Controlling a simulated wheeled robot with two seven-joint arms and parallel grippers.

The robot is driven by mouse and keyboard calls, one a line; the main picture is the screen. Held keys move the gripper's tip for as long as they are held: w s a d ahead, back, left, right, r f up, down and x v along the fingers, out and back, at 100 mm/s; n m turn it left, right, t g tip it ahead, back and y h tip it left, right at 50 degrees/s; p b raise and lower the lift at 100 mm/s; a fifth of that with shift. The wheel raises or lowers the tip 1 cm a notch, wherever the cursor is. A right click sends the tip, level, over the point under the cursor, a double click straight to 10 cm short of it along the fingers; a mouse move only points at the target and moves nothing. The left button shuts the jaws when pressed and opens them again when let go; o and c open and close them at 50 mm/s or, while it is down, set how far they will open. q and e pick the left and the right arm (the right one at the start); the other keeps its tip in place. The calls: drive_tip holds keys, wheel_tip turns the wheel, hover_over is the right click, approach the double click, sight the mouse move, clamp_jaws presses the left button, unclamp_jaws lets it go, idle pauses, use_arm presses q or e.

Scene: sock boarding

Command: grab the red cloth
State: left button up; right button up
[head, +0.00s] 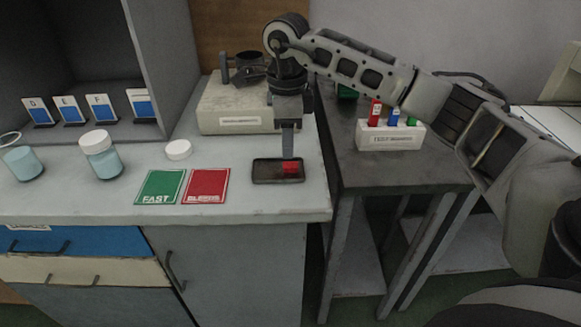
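The red cloth (291,169) is a small red patch on a dark shallow tray (262,172) near the front right of the light worktop. My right gripper (288,156) comes down from above, its tip right over the cloth, at or very near its upper edge. The fingers are seen edge-on as one narrow strip, so I cannot tell whether they are open, shut or touching the cloth. My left gripper is not in view.
Left of the tray lie a red card (206,186) and a green card (161,187). A white lid (178,149) and a jar (101,156) stand further left. A pale block (222,108) is behind. A darker table (400,170) holds a white rack (385,138).

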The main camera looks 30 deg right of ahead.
sight(289, 164)
wheel_tip(289, 164, down, 5)
drive_tip(key=shift+s, duration=0.15)
clamp_jaws()
drive_tip(key=shift+r, duration=0.15)
